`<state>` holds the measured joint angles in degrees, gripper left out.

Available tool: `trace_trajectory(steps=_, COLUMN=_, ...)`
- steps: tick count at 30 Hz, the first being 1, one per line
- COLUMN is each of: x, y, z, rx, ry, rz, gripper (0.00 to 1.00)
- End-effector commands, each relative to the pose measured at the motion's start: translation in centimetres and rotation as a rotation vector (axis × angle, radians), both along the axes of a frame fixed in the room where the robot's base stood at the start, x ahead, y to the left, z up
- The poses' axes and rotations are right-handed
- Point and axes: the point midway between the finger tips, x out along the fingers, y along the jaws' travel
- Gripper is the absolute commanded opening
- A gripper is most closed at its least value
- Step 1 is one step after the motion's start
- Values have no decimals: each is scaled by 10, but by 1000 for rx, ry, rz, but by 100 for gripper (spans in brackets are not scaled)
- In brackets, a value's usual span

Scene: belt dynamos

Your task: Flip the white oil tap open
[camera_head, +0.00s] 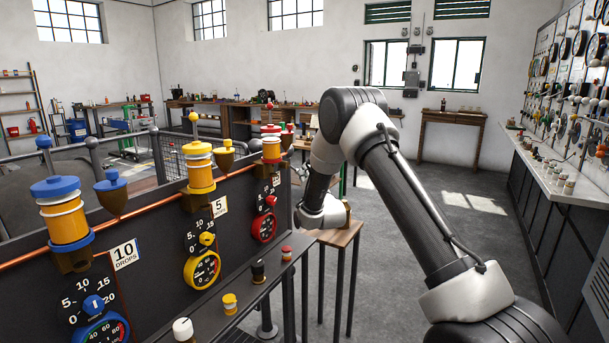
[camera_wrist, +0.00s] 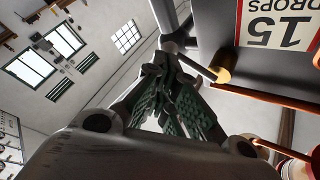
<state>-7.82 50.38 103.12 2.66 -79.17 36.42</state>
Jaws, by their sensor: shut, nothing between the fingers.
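I cannot make out a white oil tap for certain in either view. In the head view, oilers with blue (camera_head: 65,222), yellow (camera_head: 200,170) and red (camera_head: 271,150) caps line the top of the dark panel (camera_head: 150,235). A small white-capped piece (camera_head: 183,330) stands on the ledge below. My gripper (camera_wrist: 168,64) shows in the wrist view with its dark green fingers together and nothing between them. It is near the panel's "15 DROPS" label (camera_wrist: 280,22), which appears upside down. A brass fitting (camera_wrist: 221,75) lies just right of the fingers.
A copper pipe (camera_head: 147,211) runs along the panel. Yellow (camera_head: 229,303), black (camera_head: 258,270) and red (camera_head: 286,253) capped pieces stand on the ledge. A wooden stool (camera_head: 338,236) stands beyond the panel's far end. Open floor lies to the right of my arm, before a wall bench (camera_head: 560,170).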

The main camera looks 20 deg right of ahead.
Motion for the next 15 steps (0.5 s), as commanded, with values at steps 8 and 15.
trace_trajectory(steps=8, x=2, y=-2, z=4, rx=-71, ry=-71, rz=-1, gripper=0)
trace_trajectory(steps=15, x=3, y=-3, z=7, rx=-126, ry=-126, rz=0, gripper=0)
